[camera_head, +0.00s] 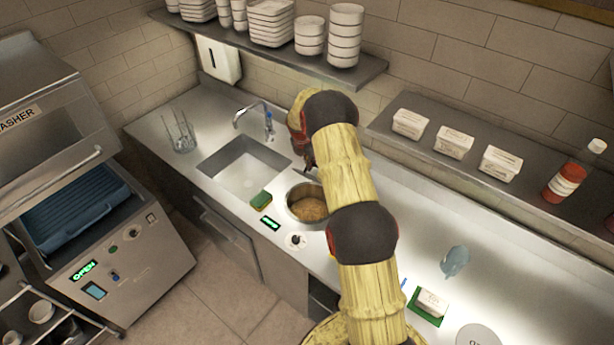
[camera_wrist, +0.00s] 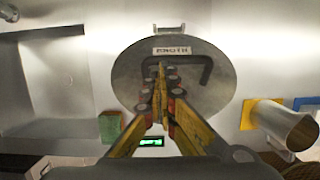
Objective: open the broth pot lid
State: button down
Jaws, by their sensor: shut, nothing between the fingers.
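In the wrist view the round grey lid (camera_wrist: 222,88) carries a BROTH label (camera_wrist: 172,50) and a dark bar handle (camera_wrist: 205,70). My gripper (camera_wrist: 162,70) is shut and empty, its fingertips over the handle's left part; I cannot tell whether they touch it. In the head view the broth pot well (camera_head: 307,204) sits in the counter right of the sink and shows a brown round surface inside a dark rim. My arm hides the area behind it there, and I cannot make out the lid or its tilt.
A sink (camera_head: 243,168) with a tap (camera_head: 268,122) lies to the left. A green-yellow sponge (camera_head: 261,200), a lit display (camera_head: 270,223) and a knob (camera_head: 296,240) are near the well. A wall shelf (camera_head: 430,155) holds white tubs. A grey cylinder (camera_wrist: 275,118) shows right of the lid.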

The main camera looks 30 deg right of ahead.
jog(key=w+d+r+b, duration=0.1)
jog(key=w+d+r, duration=0.1)
jog(key=d, duration=0.5)
jog(key=shift+w, duration=0.35)
dwell(0.8)
